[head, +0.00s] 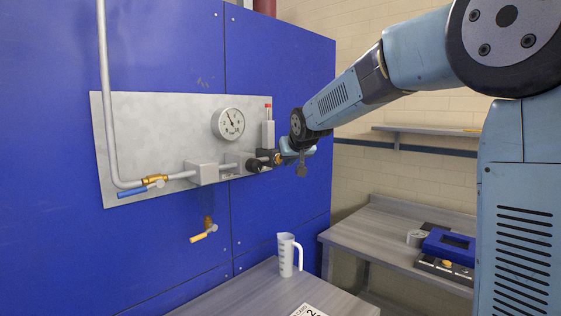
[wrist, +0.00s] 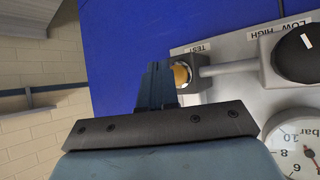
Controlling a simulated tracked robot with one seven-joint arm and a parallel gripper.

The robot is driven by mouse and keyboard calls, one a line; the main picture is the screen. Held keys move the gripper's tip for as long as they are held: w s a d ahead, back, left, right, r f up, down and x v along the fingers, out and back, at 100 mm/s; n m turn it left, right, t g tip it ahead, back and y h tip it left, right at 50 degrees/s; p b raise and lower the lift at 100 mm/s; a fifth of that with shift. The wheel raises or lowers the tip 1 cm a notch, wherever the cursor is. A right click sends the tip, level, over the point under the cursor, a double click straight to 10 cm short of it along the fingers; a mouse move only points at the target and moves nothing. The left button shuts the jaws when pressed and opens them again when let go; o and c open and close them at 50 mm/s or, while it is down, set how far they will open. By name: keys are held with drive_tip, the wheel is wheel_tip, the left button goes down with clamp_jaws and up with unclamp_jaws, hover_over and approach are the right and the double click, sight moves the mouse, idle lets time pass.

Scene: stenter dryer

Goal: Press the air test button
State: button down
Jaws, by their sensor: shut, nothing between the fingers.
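The air test button (wrist: 181,75) is a round orange-yellow cap in a dark collar, under a TEST label (wrist: 199,48) in the wrist view. In the head view the button (head: 277,158) is small, at the right end of the pipe on the grey panel (head: 150,120). My gripper (wrist: 159,70) is shut and empty, its fingertips just left of the button in the wrist view and overlapping its left edge. In the head view my gripper (head: 286,149) is right beside the button. I cannot tell whether the fingers touch it.
A black LOW/HIGH knob (wrist: 296,52) and a pressure gauge (head: 228,123) sit close to the button. A red-topped cylinder (head: 268,130) stands above it. Lower left are a blue-handled valve (head: 141,190) and a yellow-handled valve (head: 204,234). A jug (head: 287,256) stands on the table below.

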drive_tip(key=shift+s+d, duration=1.75)
drive_tip(key=shift+d, duration=0.05)
drive_tip(key=s+d+f+m+g+h, duration=0.1)
drive_tip(key=s+d+f, duration=0.2)
drive_tip(key=s, duration=0.9)
drive_tip(key=s+d+f+m+g, duration=0.1)
drive_tip(key=s+d+f+g, duration=0.1)
drive_tip(key=s+d, duration=0.5)
drive_tip(key=s+d+f+m+g+h, duration=0.1)
drive_tip(key=s+d+f, duration=0.4)
drive_tip(key=s, duration=1.3)
drive_tip(key=shift+s+g+h, duration=0.15)
drive_tip(key=shift+g+h, duration=0.15)
drive_tip(key=shift+g, duration=0.1)
drive_tip(key=shift+f, duration=0.1)
idle(0.4)
